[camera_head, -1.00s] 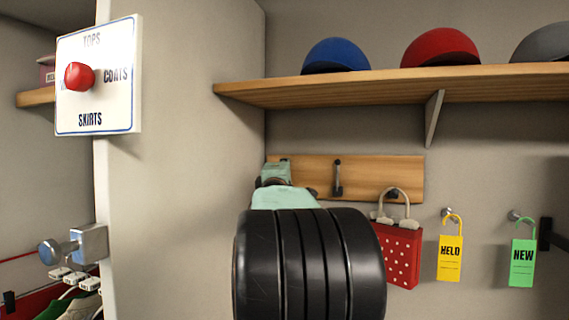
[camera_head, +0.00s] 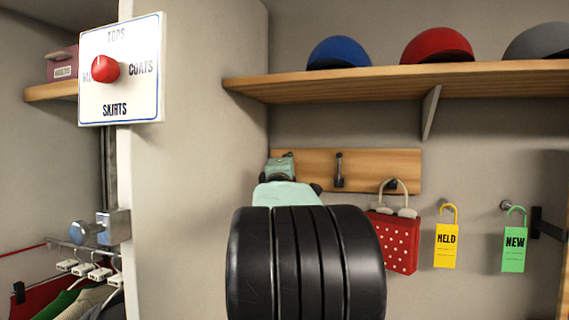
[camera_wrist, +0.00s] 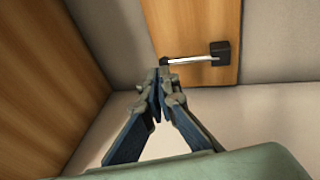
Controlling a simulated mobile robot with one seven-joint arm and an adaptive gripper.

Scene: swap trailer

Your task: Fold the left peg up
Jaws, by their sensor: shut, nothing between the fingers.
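The wooden peg board (camera_head: 400,165) is on the back wall under the shelf. Its middle peg (camera_head: 339,170) points up. A red dotted bag (camera_head: 393,242) hangs at the right peg. The left peg is hidden behind my arm in the head view. In the wrist view a peg (camera_wrist: 192,60) shows as a thin silver rod with a dark block at its right end, running left across the board. I cannot tell if it lies flat. My gripper (camera_wrist: 161,77) is shut and empty, its fingertips just below the rod's left tip. I cannot tell whether they touch.
A wooden shelf (camera_head: 470,82) with blue, red and grey rounded items is above the board. A partition wall (camera_head: 190,170) with a dial sign (camera_head: 122,72) stands left. Yellow (camera_head: 446,246) and green (camera_head: 514,250) tags hang right of the bag.

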